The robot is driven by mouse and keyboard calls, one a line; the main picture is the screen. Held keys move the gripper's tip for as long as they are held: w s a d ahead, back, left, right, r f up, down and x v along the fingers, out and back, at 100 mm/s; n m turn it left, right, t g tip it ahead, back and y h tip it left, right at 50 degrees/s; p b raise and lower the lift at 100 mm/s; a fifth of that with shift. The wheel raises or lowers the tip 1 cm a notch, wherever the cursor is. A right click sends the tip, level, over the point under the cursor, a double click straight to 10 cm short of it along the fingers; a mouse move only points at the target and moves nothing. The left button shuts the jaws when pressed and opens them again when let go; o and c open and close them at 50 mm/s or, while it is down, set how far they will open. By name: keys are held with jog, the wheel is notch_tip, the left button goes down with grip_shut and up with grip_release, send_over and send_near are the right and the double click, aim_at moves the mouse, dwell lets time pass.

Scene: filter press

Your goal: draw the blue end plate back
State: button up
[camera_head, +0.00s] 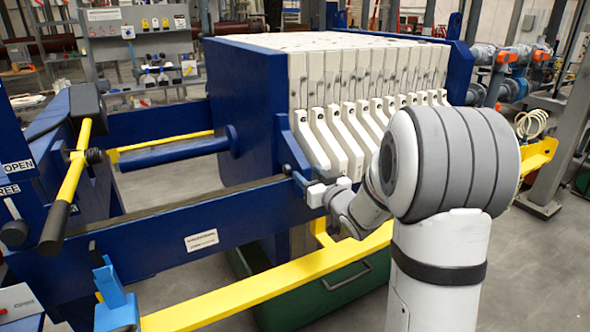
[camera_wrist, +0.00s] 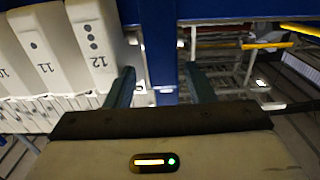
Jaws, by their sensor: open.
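The blue end plate (camera_head: 243,105) stands upright at the left end of the white filter plate pack (camera_head: 375,70). A gap of open floor and a blue cylindrical rod (camera_head: 170,153) lie to its left. My gripper (camera_head: 303,181) is at the plate's lower near edge, beside the front rail. In the wrist view my gripper (camera_wrist: 160,84) is open, its two dark fingers apart. The blue end plate's edge (camera_wrist: 161,45) shows as a vertical band between them. The white plate marked 12 (camera_wrist: 97,45) is left of it. I cannot tell whether the fingers touch the plate.
A blue rail (camera_head: 150,240) and a yellow bar (camera_head: 245,293) run along the front. A yellow lever (camera_head: 72,180) with a black grip stands at the left by an OPEN label. A green bin (camera_head: 320,290) sits below. A blue upright bracket (camera_head: 112,290) stands front left.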

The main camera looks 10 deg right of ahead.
aim_at(300, 169)
jog(key=shift+a+x, duration=0.2)
jog(key=shift+x, duration=2.15)
jog(key=shift+s, duration=0.1)
jog(key=shift+c, duration=0.2)
